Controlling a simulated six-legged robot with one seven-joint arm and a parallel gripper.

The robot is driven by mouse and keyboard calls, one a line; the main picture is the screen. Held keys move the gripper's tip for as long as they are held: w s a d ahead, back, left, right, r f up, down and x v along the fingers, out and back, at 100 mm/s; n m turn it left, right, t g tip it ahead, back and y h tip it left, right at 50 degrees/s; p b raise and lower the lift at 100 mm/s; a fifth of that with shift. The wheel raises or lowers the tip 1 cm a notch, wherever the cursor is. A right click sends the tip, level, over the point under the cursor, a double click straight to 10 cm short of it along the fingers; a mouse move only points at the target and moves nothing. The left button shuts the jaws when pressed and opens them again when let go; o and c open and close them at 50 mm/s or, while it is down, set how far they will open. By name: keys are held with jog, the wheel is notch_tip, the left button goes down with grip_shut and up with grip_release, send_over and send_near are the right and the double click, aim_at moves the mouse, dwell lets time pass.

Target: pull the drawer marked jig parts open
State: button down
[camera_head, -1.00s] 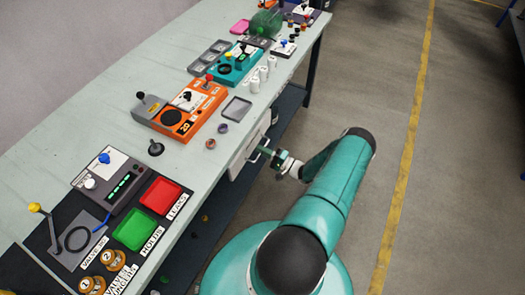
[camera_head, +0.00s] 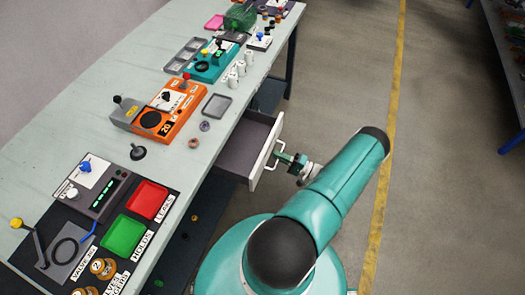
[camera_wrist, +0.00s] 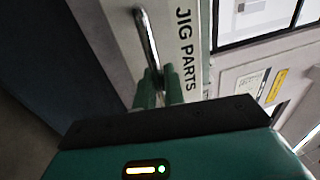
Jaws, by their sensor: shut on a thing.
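The drawer (camera_head: 240,154) under the bench top is pulled partly out, and its grey inside shows from above; the part I can see looks empty. Its white front also shows in the wrist view (camera_wrist: 188,75), where the label JIG PARTS is readable. The metal bar handle (camera_wrist: 147,42) stands out from that front. My gripper (camera_wrist: 158,88) is shut on the handle, with its green fingers around the bar. In the head view my gripper (camera_head: 284,158) is at the right side of the drawer front.
The bench (camera_head: 75,130) runs along the left. On it are an orange unit (camera_head: 172,112), a grey tray (camera_head: 217,106), white cylinders (camera_head: 237,75), a red tray (camera_head: 148,199) and a green tray (camera_head: 123,235). The floor (camera_head: 340,90) right of the drawer is clear.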

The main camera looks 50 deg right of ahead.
jog(key=v, duration=0.3)
jog(key=r+v, duration=0.1)
jog(key=v, duration=0.1)
jog(key=shift+s+d, duration=0.1)
jog(key=shift+s, duration=0.35)
jog(key=c, duration=1.6)
grip_release()
jog(key=shift+s, duration=0.1)
jog(key=v, duration=1.3)
jog(key=shift+s+d+f, duration=0.15)
jog(key=shift+s, duration=0.1)
